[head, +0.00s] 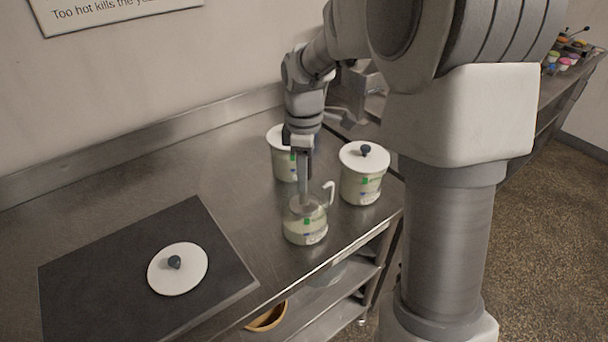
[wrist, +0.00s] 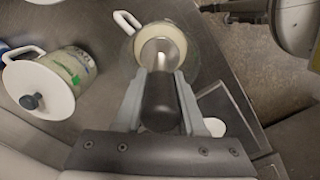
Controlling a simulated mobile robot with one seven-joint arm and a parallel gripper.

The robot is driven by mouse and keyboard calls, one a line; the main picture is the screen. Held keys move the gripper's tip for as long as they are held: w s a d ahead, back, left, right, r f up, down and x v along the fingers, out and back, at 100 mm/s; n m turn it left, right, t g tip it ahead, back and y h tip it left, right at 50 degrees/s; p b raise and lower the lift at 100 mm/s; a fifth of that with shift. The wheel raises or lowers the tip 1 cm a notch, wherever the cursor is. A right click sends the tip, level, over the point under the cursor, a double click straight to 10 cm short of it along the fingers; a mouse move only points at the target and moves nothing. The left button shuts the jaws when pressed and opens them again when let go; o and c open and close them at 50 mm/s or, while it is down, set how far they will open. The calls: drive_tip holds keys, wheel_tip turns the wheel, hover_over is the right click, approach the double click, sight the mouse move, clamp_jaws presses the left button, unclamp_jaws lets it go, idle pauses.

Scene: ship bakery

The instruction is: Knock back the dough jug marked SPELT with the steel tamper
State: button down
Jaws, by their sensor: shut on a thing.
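My gripper (head: 300,158) is shut on the steel tamper, whose dark handle (wrist: 160,102) sits between the fingers in the wrist view. The tamper's steel shaft (head: 306,190) points down into an open clear jug (head: 305,228) with pale dough, near the counter's front edge. The jug also shows in the wrist view (wrist: 196,40), with a white handle. Two lidded jugs stand behind it: one on the right (head: 361,180) and one at the back (head: 284,165), partly hidden by my arm. The labels are too small to read. I cannot tell whether the tamper touches the dough.
A loose white lid (head: 178,270) with a dark knob lies on a dark mat (head: 95,270) at the left. The steel counter (head: 150,175) is clear between mat and jugs. A shelf below holds a brown bowl (head: 266,318).

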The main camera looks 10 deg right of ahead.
drive_tip(key=shift+r+p, duration=3.05)
drive_tip(key=shift+r, duration=0.95)
drive_tip(key=shift+s+f, duration=0.1)
